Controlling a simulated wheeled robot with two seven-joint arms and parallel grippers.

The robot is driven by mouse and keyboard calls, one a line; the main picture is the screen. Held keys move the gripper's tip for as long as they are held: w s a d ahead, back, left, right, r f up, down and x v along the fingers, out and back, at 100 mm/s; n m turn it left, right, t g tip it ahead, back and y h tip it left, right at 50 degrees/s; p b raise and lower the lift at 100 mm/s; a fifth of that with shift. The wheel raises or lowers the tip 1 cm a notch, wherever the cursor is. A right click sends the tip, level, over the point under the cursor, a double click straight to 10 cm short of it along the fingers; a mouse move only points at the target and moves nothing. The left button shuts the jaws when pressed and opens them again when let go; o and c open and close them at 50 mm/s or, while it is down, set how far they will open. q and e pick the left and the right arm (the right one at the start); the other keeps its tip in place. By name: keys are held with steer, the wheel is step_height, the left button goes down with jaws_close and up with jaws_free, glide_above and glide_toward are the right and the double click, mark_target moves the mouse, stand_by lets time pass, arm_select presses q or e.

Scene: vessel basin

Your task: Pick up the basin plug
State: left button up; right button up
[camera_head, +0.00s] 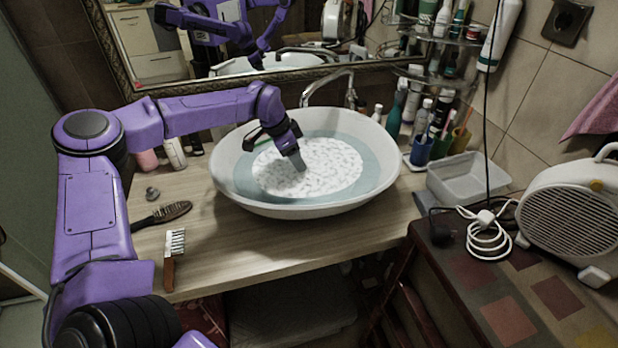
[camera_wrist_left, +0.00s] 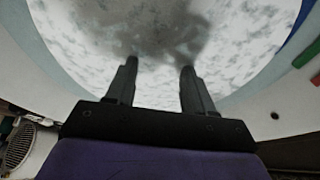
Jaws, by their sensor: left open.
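The white oval basin (camera_head: 235,190) holds bluish water with a round patch of white foam (camera_head: 335,170). My left gripper (camera_head: 298,164) reaches down into the basin over the foam. In the left wrist view the left gripper (camera_wrist_left: 157,82) has its two fingers apart, with nothing between them. The foam (camera_wrist_left: 90,50) fills the view beyond the fingertips, with a dark shadow on it. I cannot make out a plug in the basin; the foam hides the bottom. A small grey object (camera_head: 152,193) lies on the counter at the left; I cannot tell what it is.
The curved tap (camera_head: 330,78) stands behind the basin. A hairbrush (camera_head: 172,212) and a wooden brush (camera_head: 174,250) lie left on the counter (camera_head: 250,250). Cups, bottles and a grey tub (camera_head: 468,180) stand at the right. The counter's front strip is clear.

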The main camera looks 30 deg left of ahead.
mark_target(308, 173)
arm_select(q)
steer(key=x, duration=0.2)
steer(key=p+x, duration=0.2)
steer(key=x, duration=0.1)
steer(key=shift+w+d+f, duration=0.1)
steer(key=shift+d+f, duration=0.15)
steer(key=shift+d, duration=0.2)
steer(key=shift+w+f, duration=0.1)
steer(key=shift+f, duration=0.05)
jaws_close()
